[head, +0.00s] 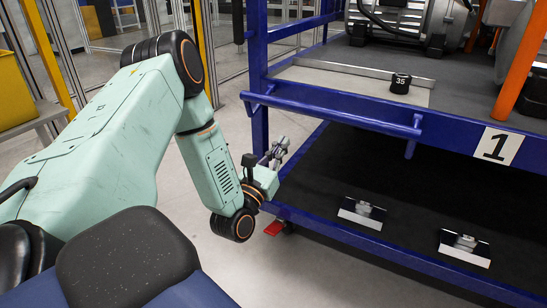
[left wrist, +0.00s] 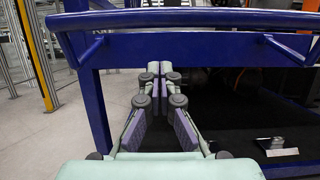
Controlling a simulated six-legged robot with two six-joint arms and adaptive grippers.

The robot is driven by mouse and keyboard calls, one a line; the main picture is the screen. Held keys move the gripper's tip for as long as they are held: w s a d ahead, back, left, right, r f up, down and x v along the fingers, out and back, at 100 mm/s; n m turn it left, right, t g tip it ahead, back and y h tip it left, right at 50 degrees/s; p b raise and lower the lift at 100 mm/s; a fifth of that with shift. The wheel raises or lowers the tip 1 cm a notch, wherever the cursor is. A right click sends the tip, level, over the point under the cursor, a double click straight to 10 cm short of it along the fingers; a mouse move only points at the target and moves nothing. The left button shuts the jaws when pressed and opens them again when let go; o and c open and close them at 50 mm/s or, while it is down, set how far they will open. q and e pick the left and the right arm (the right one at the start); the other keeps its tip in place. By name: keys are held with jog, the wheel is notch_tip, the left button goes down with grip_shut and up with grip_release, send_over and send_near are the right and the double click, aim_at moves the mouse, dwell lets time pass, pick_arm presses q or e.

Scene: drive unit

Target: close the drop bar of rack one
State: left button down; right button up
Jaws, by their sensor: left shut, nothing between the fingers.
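Rack one is a blue frame with a white plate marked 1 (head: 498,145) on its shelf beam. The drop bar (head: 330,112) is a blue horizontal bar standing out in front of the upper shelf's edge, on short arms. In the left wrist view the drop bar (left wrist: 190,19) crosses the top, with an arm at each side. My left gripper (head: 280,147) is shut and empty, below the bar near its left end and close to the rack's left post. In the left wrist view its fingertips (left wrist: 160,68) are together, below the bar and apart from it. My right gripper is not seen.
A black weight marked 35 (head: 400,83) and grey motor units stand on the upper shelf. Two small metal brackets (head: 362,213) lie on the dark lower shelf. A red pedal-like part (head: 274,228) is near the floor. Yellow posts and mesh fencing stand at left.

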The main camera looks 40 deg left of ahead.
pick_arm(q)
jog(key=w+a+r, duration=0.1)
jog(key=w+r, duration=0.3)
jog(key=shift+w+r, duration=0.15)
jog(key=shift+r, duration=0.05)
jog(key=shift+r, duration=0.1)
